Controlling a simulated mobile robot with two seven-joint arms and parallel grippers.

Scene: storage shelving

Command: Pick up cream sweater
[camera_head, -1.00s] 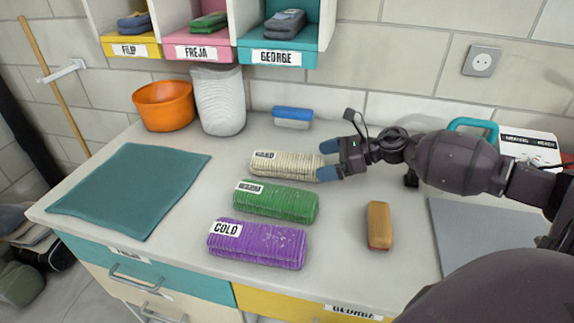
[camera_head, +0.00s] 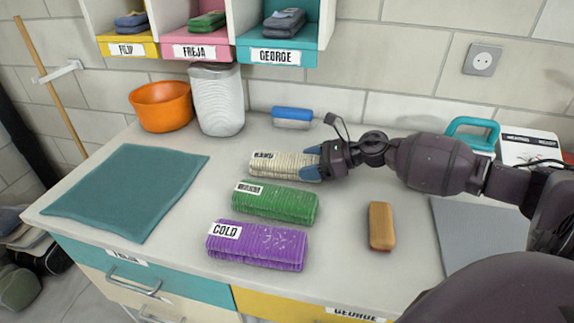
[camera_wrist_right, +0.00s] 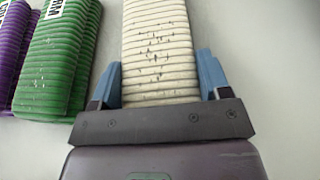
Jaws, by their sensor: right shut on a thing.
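The cream sweater (camera_head: 285,164) is a folded, ribbed roll with a label at its left end. It lies on the counter (camera_head: 170,235) behind the green and purple rolls. My right gripper (camera_head: 314,163) has its blue fingers on either side of the sweater's right end and is shut on it. In the right wrist view the cream sweater (camera_wrist_right: 158,50) runs between the two fingers of the right gripper (camera_wrist_right: 160,80). The sweater appears to rest on the counter. My left gripper is not in view.
A green roll (camera_head: 280,204) and a purple roll (camera_head: 262,246) lie in front. A blue-and-white brush (camera_head: 292,117) is behind. A tan block (camera_head: 381,227) lies right. An orange bowl (camera_head: 162,106), white basket (camera_head: 216,100) and teal mat (camera_head: 130,190) are left.

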